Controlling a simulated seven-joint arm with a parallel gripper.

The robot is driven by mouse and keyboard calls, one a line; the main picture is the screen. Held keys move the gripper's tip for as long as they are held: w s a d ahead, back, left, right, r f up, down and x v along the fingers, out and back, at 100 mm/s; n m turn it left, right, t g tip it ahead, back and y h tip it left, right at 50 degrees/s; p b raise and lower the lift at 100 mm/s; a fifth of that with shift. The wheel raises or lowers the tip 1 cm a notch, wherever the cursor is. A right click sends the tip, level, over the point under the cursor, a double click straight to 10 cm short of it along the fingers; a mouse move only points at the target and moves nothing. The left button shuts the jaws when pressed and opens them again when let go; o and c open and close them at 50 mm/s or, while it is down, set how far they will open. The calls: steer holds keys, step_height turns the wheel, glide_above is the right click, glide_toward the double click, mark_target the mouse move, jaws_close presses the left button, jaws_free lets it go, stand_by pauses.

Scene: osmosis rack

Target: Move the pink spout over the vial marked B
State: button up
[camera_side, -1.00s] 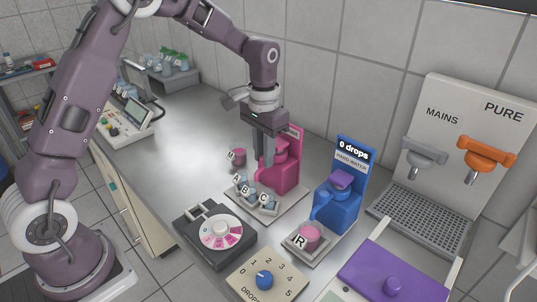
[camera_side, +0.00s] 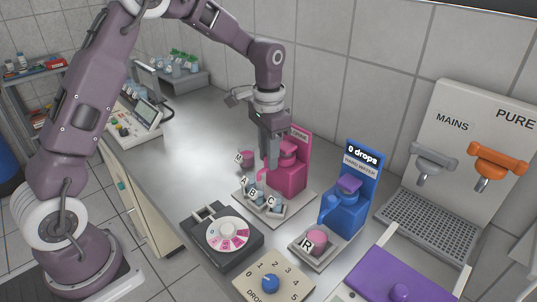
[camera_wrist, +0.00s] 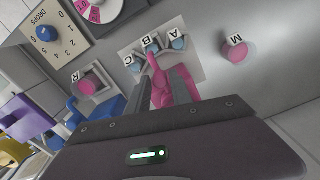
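The pink spout (camera_wrist: 155,70) extends from the pink dispenser (camera_side: 288,175) toward the row of labelled vials. In the wrist view its tip is close to vial B (camera_wrist: 152,47), between vial C (camera_wrist: 133,64) and vial A (camera_wrist: 178,42); exact alignment over B is hard to tell. The spout also shows in the side view (camera_side: 262,176), partly hidden by a finger. My gripper (camera_wrist: 167,78) points down with its fingers on either side of the spout. The fingers are apart, with a gap seen on the right side.
The pink dial box (camera_side: 222,235) lies in front of the vial rack.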

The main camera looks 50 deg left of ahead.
steer(key=shift+o, duration=0.9)
step_height(320, 180, up, 7)
steer(key=shift+r, duration=0.1)
steer(key=shift+s, duration=0.1)
steer(key=s+d+r+n+t, duration=0.1)
steer(key=s+r+t, duration=0.1)
steer(key=s+r, duration=0.4)
steer(key=s+d+r+t, duration=0.1)
steer(key=s+r, duration=0.3)
steer(key=s, duration=0.4)
steer(key=s+d+f+n+t, duration=0.1)
steer(key=s+f+n+t, duration=0.1)
steer(key=s, duration=1.2)
steer(key=shift+d+f+t, duration=0.2)
steer(key=shift+f+t, duration=0.1)
steer(key=shift+f, duration=0.1)
